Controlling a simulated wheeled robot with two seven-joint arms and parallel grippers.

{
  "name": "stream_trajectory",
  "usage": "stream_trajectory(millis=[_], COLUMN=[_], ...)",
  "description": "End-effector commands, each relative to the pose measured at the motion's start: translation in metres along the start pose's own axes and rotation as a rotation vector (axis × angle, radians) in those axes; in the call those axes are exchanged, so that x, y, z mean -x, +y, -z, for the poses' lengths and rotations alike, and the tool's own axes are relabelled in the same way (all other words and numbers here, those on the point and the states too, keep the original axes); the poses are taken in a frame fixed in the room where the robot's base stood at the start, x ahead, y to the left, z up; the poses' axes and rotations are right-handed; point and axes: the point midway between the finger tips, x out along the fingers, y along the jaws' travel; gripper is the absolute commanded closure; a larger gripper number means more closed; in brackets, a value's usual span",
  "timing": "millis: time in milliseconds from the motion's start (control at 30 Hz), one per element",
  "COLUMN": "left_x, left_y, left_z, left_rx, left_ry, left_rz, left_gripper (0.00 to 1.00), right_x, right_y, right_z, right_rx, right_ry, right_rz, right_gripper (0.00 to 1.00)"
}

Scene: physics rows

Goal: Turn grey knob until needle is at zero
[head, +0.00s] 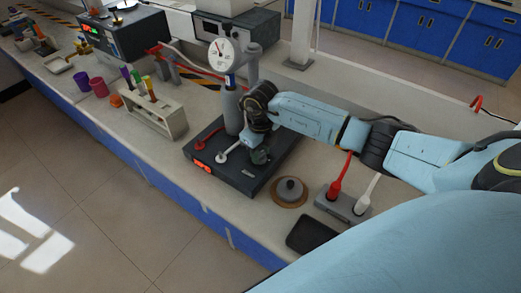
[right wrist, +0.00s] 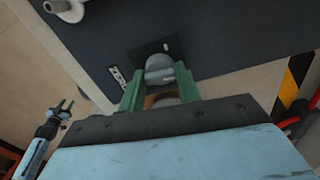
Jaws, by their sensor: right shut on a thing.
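The grey knob (head: 260,156) sits on the right part of a dark flat box (head: 246,178). In the right wrist view the grey knob (right wrist: 159,72) lies between the green fingers of my right gripper (right wrist: 160,84), which is shut on it. In the head view my right gripper (head: 257,147) reaches down to the knob, partly hidden by its wrist. A round white gauge (head: 221,52) with a red needle stands above the box; its scale is too small to read. My left gripper (right wrist: 65,106) shows small in the right wrist view, fingers apart and empty.
A white-knobbed lever (head: 223,158) and a red lever (head: 212,136) are on the box. A round grey weight on a brown disc (head: 290,190), a holder with red and white handles (head: 343,204) and a black pad (head: 309,234) lie right. A rack (head: 154,112) stands left.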

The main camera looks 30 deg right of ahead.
Motion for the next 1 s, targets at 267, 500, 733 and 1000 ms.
stream_trajectory(millis=[267,500,733,1000], left_x=[0.008,0.013,0.015,0.015], left_y=[0.000,0.000,0.000,0.000], left_z=[0.001,0.001,0.001,0.001], left_rx=[0.000,0.000,0.000,0.000], left_ry=[0.000,-0.001,-0.001,-0.001], left_rz=[0.000,0.000,0.000,0.000], left_gripper=[0.64,0.64,0.64,0.64], right_x=[0.002,0.002,0.001,0.001], right_y=[0.000,0.000,-0.001,-0.001], right_z=[0.000,0.000,0.000,0.000], right_rx=[-0.192,-0.328,-0.397,-0.413], right_ry=[0.001,0.000,0.000,0.000], right_rz=[0.001,0.000,0.000,0.000], right_gripper=[0.90,0.90,0.90,0.90])
